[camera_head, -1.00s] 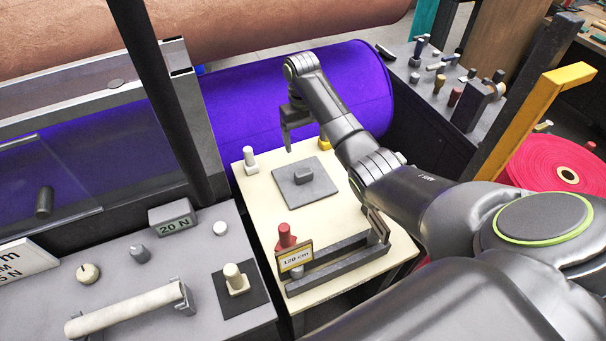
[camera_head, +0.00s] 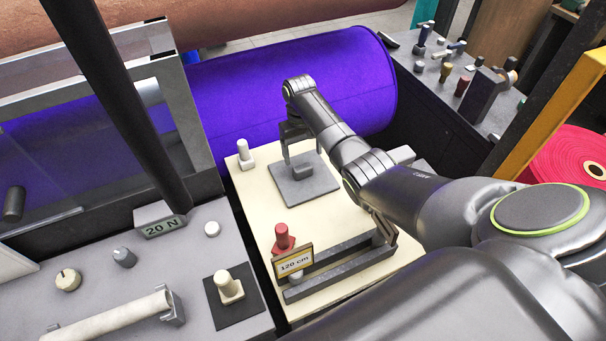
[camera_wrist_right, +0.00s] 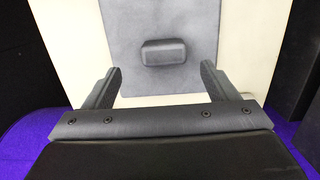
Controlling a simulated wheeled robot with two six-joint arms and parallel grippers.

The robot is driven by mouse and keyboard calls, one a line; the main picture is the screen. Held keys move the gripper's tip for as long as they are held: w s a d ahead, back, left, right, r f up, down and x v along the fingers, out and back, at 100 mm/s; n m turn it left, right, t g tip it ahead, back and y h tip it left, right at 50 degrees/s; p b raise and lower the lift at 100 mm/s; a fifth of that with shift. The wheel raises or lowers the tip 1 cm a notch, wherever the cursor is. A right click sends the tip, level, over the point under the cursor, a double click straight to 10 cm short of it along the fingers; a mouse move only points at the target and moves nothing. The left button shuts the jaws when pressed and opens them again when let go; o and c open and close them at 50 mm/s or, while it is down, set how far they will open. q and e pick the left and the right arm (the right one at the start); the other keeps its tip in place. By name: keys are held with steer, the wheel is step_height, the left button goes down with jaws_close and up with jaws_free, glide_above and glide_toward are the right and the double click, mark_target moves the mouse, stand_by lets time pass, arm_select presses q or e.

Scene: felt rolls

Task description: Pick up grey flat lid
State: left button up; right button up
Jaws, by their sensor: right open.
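The grey flat lid (camera_head: 312,192) lies flat on the cream table top. It is a thin square plate with a raised block handle (camera_head: 301,170) in its middle. In the right wrist view the lid (camera_wrist_right: 164,20) and its handle (camera_wrist_right: 165,52) show ahead of the fingers. My right gripper (camera_head: 302,165) is above the lid at its handle, and one finger partly covers the handle in the head view. The right gripper (camera_wrist_right: 160,82) is open, with the handle lying between the lines of its two fingers, beyond the tips, and nothing held. My left gripper is not in view.
A white peg (camera_head: 243,153) stands at the table's far left corner. A red peg (camera_head: 283,240), a "120 cm" sign (camera_head: 294,262) and a dark rail (camera_head: 340,272) are at the near side. A purple roll (camera_head: 250,100) lies behind the cream table (camera_head: 258,205).

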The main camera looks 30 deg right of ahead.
mark_target(303, 166)
steer(key=shift+s+a+f+p, duration=0.1)
steer(key=shift+s+f+p, duration=0.05)
steer(key=shift+f, duration=0.85)
steer(key=shift+s+a+f+p, duration=0.1)
steer(key=shift+s+f, duration=0.1)
steer(key=shift+f, duration=0.85)
steer(key=shift+s+a+f+p, duration=0.1)
steer(key=shift+s+f+p, duration=0.05)
steer(key=shift+f, duration=0.85)
steer(key=c, duration=1.3)
steer(key=shift+r, duration=5.05)
